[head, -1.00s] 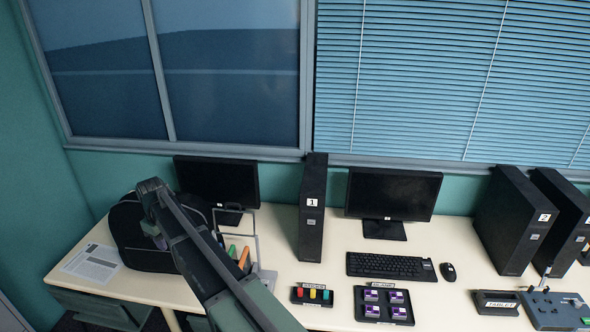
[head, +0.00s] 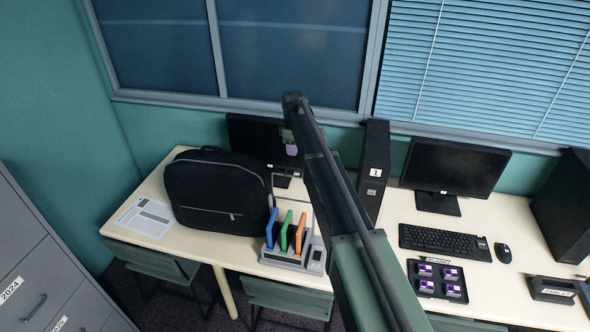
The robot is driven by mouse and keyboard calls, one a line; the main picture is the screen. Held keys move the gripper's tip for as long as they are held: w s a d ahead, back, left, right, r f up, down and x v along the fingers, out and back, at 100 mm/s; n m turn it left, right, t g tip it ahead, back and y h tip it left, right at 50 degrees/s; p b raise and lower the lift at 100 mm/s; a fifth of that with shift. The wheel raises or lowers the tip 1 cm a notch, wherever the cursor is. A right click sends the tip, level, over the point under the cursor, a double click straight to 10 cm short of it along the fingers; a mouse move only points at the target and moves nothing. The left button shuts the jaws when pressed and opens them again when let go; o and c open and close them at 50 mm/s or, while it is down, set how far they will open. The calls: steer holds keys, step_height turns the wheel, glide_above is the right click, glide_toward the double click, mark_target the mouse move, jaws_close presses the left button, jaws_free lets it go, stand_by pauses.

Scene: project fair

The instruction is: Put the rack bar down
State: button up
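The rack (head: 285,258) is a grey stand on the desk in front of the monitor. It holds blue, green and orange slabs. Its thin grey bar (head: 272,188) stands upright above the slabs. The bar's right side is partly hidden by my arm. My arm rises from the bottom centre to a bend above the desk. A small purple and grey part (head: 291,146) hangs below that bend, behind the rack in the picture. My gripper's fingers cannot be made out there, and no contact with the bar shows.
A black backpack (head: 218,190) stands close left of the rack, with a paper sheet (head: 145,216) beyond it. A black computer tower (head: 373,165) is to the right. A tray with purple blocks (head: 438,297) lies near the front edge. A filing cabinet (head: 45,270) is at left.

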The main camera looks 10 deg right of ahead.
step_height(320, 180, down, 9)
steer(key=b, duration=0.7)
steer(key=shift+r, duration=0.15)
jaws_close()
